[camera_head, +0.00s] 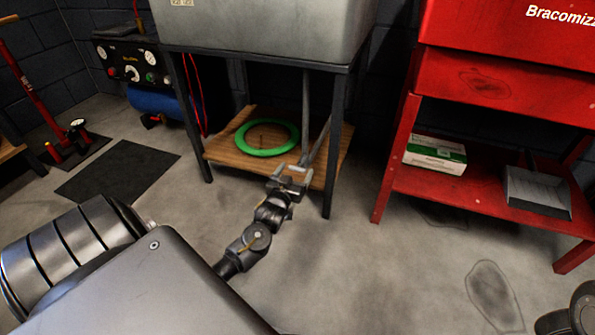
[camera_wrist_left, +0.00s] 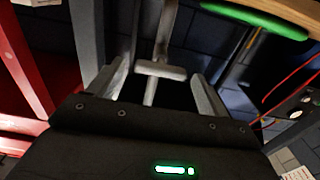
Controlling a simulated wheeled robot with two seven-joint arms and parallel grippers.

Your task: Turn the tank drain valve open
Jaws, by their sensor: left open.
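The grey tank (camera_head: 262,35) sits on a dark metal stand at the top middle of the head view. A grey drain pipe (camera_head: 306,105) runs down beneath it. A pale grey T-shaped handle, which looks like the drain valve (camera_wrist_left: 160,71), shows in the left wrist view with its bar crossing the pipe. My left gripper (camera_head: 289,181) reaches in low at the stand's front. It is open, and in the wrist view its fingers (camera_wrist_left: 158,86) stand on either side of the handle, with gaps visible. Whether they touch it is hard to tell. My right gripper is out of view.
A green ring (camera_head: 251,150) lies on the stand's wooden lower shelf (camera_head: 222,151). The stand's front right leg (camera_head: 335,150) is close to my left gripper. A red cabinet (camera_head: 480,150) with a green-white box (camera_head: 435,155) stands right. Floor between is clear.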

